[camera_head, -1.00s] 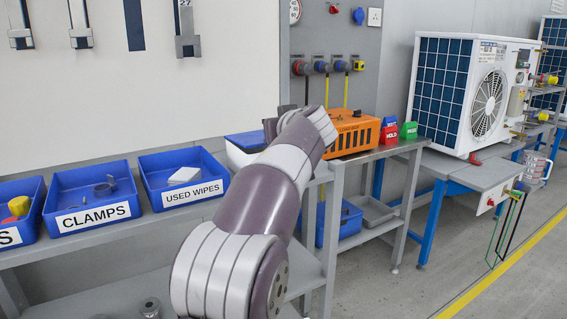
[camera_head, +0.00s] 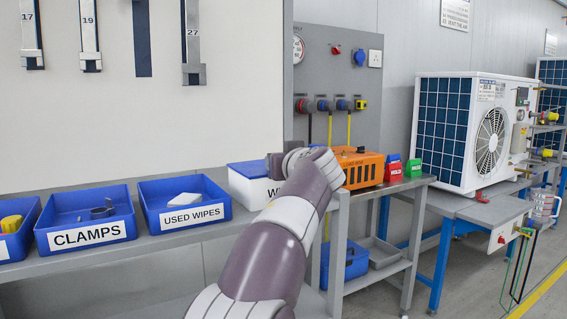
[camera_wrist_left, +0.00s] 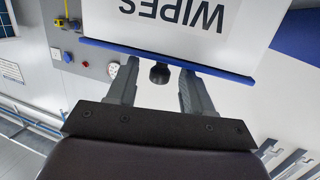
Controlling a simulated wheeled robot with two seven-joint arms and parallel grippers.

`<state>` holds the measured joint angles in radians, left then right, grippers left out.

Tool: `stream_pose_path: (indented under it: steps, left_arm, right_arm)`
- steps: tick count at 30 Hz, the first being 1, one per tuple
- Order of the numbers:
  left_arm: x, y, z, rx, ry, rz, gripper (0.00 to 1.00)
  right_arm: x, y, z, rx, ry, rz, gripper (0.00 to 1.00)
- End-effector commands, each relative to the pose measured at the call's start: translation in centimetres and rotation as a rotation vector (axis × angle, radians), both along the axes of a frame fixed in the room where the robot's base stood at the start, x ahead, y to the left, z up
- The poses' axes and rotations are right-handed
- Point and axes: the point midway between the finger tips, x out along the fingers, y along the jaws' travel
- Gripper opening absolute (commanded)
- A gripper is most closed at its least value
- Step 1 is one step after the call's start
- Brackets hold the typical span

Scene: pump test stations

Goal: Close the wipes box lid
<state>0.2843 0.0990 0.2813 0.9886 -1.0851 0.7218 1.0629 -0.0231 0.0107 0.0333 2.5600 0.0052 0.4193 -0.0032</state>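The white wipes box (camera_head: 244,190) stands on the shelf behind my arm, which hides its right part. Its blue lid edge (camera_head: 243,168) shows along the top in the head view. In the left wrist view the box (camera_wrist_left: 180,20) is upside down, with the blue edge (camera_wrist_left: 165,62) along its rim. I cannot tell whether the lid is fully seated. My left gripper (camera_wrist_left: 158,70) has its fingers apart at that edge, with a dark knob (camera_wrist_left: 159,74) between them. I cannot tell whether they touch it. My right gripper is not in view.
A used wipes bin (camera_head: 184,216) and a clamps bin (camera_head: 92,236) stand left of the box. An orange case (camera_head: 360,169) and red and green blocks (camera_head: 414,168) are to the right. A wall panel with hanging cables (camera_head: 335,130) is behind.

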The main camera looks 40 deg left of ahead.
Motion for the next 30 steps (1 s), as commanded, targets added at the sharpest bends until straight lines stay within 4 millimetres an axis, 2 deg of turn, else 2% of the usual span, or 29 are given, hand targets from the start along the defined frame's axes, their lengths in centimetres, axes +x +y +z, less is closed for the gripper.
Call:
stream_pose_path:
  steps: [7,11,23,24,30]
  left_arm:
    - [-0.1,-0.1,0.1,0.001,-0.002,0.000,0.50]
    - [-0.7,-0.9,0.3,0.001,-0.004,-0.001,0.50]
    - [-6.2,-8.2,1.6,0.000,-0.003,-0.005,0.50]
    - [-6.6,-8.7,2.3,0.000,0.000,-0.003,0.50]
    - [-7.7,-9.9,2.1,0.001,-0.001,0.000,0.50]
  right_arm:
    - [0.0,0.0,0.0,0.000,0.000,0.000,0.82]
    - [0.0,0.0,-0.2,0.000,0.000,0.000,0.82]
    - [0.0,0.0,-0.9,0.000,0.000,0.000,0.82]
    - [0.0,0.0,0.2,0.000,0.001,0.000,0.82]
    - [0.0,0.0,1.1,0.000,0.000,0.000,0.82]
